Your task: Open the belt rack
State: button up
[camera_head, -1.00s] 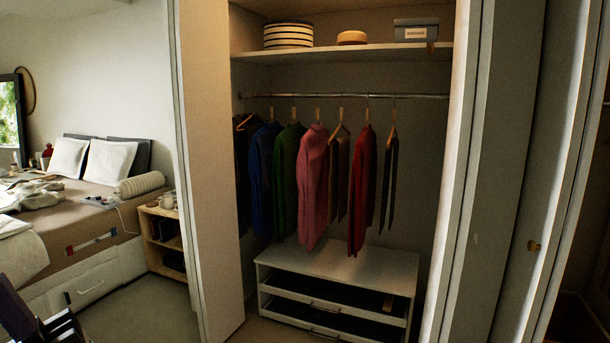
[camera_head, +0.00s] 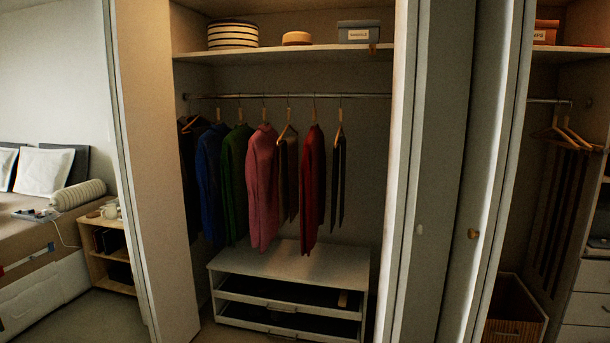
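No part in view is clearly marked as the belt rack. In the open right section of the wardrobe, several long dark vertical strips (camera_head: 562,215) hang below wooden hangers (camera_head: 566,135); I cannot tell whether they are belts or slats. In the middle section, a low white drawer unit (camera_head: 285,262) stands under the hanging clothes, with two dark-fronted or open-faced drawers (camera_head: 285,304) that have handles. My gripper is not in view.
Panel doors (camera_head: 437,200) with a round knob (camera_head: 473,234) stand between the two sections. A wicker basket (camera_head: 515,318) sits at the lower right beside white drawers (camera_head: 585,305). A bed (camera_head: 45,285) and a wooden nightstand (camera_head: 98,265) are at left.

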aim_at(605, 151)
jog(key=z, duration=1.25)
jog(key=i+l, duration=0.25)
jog(key=i, duration=0.45)
jog(key=i+l+z, duration=0.15)
jog(key=i+l, duration=0.15)
jog(key=i, duration=0.4)
jog(key=i+l, duration=0.15)
jog(key=i, duration=0.6)
jog(key=i+l+z, duration=0.1)
jog(key=i, duration=0.6)
jog(key=l, duration=0.1)
